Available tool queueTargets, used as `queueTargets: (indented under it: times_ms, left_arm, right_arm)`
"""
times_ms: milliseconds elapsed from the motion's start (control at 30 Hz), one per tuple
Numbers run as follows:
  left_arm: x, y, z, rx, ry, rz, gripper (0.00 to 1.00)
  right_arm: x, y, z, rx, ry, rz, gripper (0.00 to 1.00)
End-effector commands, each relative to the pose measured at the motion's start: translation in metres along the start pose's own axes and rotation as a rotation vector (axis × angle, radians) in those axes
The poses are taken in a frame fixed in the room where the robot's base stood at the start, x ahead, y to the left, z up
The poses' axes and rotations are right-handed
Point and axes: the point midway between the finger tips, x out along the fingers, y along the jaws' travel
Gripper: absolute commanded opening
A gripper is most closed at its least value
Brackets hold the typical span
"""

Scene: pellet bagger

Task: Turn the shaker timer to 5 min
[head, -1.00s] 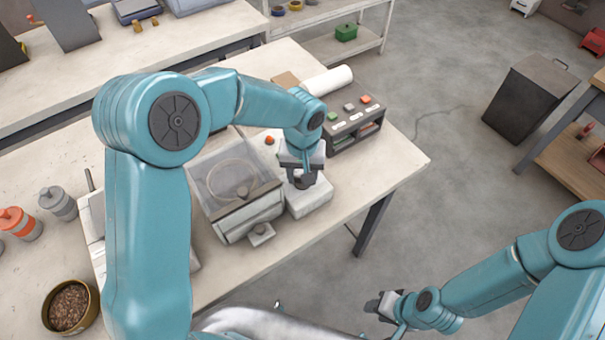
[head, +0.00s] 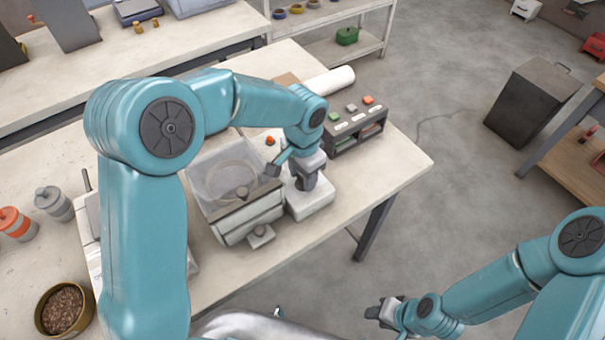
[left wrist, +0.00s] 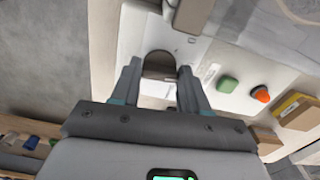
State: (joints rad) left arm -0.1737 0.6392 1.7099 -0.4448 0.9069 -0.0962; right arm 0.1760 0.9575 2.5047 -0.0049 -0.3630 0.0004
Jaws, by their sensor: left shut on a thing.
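The shaker (head: 240,205) stands on the near bench, with a clear cover over a round sieve. A white control box (head: 312,203) sits at its right side. My left gripper (head: 304,187) points down over this box. In the left wrist view, a dark round timer knob (left wrist: 159,66) lies between the fingertips of my left gripper (left wrist: 160,78), which is shut on it. The knob's pointer and scale cannot be read. A green button (left wrist: 227,84) and an orange button (left wrist: 260,94) are beside it. My right gripper (head: 382,311) hangs over the floor; its opening is unclear.
A dark rack (head: 356,126) with coloured blocks on top stands right behind the control box. A white roll (head: 328,80) lies behind it. A bowl of pellets (head: 63,310) is at the lower left. The bench's right end is clear.

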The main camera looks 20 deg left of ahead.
Motion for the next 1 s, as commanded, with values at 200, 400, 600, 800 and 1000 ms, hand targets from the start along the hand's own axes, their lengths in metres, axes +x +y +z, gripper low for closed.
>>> queueTargets:
  times_ms: [200, 400, 600, 800, 1000]
  left_arm:
    - [0.0002, 0.0001, -0.0027, 0.071, 0.009, -0.001, 0.14]
    - [0.0001, 0.0004, -0.0027, 0.095, 0.009, -0.001, 0.14]
    - [0.0002, 0.0006, -0.0027, 0.098, 0.009, 0.000, 0.14]
    - [0.0002, 0.0008, -0.0026, 0.097, 0.009, 0.000, 0.54]
    - [0.0002, 0.0006, -0.0016, 0.096, 0.005, 0.000, 0.70]
  right_arm:
    - [0.0008, 0.0003, 0.0000, 0.000, 0.000, 0.000, 0.37]
    - [0.0009, 0.0003, 0.0000, 0.000, 0.000, 0.000, 0.37]
    - [0.0009, 0.0003, 0.0000, 0.000, 0.000, 0.000, 0.37]
    - [0.0009, 0.0003, 0.0000, 0.000, 0.000, 0.000, 0.37]
    - [0.0008, 0.0003, 0.0000, 0.000, 0.000, 0.000, 0.37]
